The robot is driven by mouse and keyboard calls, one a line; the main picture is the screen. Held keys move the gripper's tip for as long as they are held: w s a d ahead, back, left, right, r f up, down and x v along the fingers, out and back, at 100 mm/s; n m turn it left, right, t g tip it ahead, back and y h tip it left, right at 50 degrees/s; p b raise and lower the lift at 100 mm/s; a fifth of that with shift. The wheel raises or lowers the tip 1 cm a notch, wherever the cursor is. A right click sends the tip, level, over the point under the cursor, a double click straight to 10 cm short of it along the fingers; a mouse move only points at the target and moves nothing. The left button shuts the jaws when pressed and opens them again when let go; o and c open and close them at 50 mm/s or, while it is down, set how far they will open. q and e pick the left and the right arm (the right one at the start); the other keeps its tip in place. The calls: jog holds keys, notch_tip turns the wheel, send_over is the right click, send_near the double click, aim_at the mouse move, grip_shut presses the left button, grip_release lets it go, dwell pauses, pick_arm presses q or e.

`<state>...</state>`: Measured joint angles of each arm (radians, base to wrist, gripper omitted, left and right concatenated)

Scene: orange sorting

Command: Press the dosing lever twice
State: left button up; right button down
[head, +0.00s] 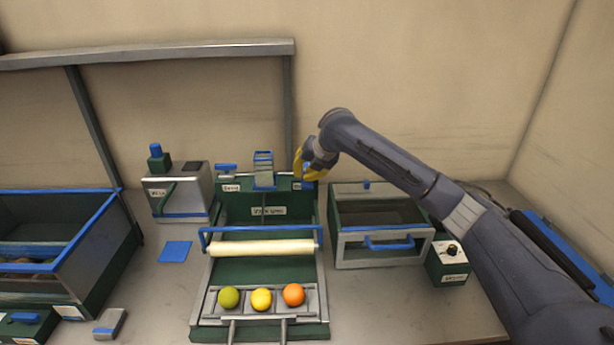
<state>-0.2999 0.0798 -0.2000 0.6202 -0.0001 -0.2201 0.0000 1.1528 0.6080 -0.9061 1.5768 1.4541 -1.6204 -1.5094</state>
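The sorting unit (265,270) has a dark green back panel (268,197) with small labels and blue-topped parts along its upper edge. A blue lever-like handle (227,168) stands above the left label, whose text is too small to read surely. Another blue part (308,182) is at the panel's right end, mostly hidden by my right gripper. My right gripper (309,173), with yellow fingers, is at that right end, pointing down. I cannot tell whether it touches the blue part or how far its fingers are apart. My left gripper is not in view.
A cream roller (262,248) with a blue bar crosses the unit. Green, yellow and orange fruits (261,299) lie in its front tray. A drawer box (385,257) and a knob box (449,266) stand right. A blue-rimmed crate (101,262) and a grey machine (182,192) stand left.

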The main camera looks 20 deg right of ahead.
jog(key=shift+r, duration=0.15)
dwell(0.5)
jog(key=shift+r, duration=1.65)
jog(key=shift+r, duration=0.1)
notch_tip(320, 180, up, 5)
jog(key=shift+f, duration=0.1)
jog(key=shift+d, duration=0.1)
dwell(0.3)
